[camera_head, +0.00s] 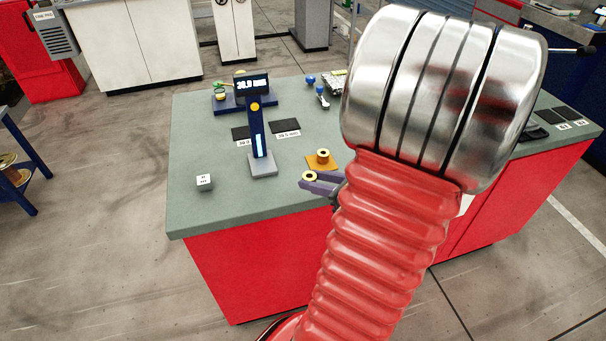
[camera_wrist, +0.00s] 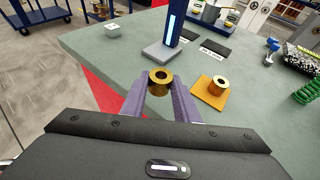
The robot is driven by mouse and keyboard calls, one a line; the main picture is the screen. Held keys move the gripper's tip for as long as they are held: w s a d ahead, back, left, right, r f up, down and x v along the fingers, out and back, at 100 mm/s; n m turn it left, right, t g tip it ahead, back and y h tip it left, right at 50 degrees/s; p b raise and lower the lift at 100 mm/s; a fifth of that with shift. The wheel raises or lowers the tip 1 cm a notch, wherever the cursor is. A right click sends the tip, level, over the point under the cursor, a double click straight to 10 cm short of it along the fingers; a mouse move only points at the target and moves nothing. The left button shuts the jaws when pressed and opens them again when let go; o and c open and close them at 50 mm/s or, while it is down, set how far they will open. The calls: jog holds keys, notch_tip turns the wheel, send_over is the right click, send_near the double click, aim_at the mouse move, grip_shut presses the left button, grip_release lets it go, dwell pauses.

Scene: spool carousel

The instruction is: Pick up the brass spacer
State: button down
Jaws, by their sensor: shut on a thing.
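A brass spacer (camera_wrist: 160,82), a short gold ring with a dark bore, is held upright between the two purple fingers of my gripper (camera_wrist: 160,98) in the wrist view. In the head view my gripper (camera_head: 316,183) is at the front edge of the green-grey bench, with the brass spacer (camera_head: 309,176) at its tips. Whether the spacer touches the bench cannot be told.
A blue measuring stand with a lit display (camera_head: 252,82) and a grey base (camera_head: 262,164) stands behind my gripper. A white cube (camera_head: 205,182) sits at the left of the bench (camera_head: 200,130). Dark labelled pads (camera_head: 284,126) lie behind.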

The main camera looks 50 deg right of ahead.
jog(key=shift+s, duration=0.55)
dwell(0.4)
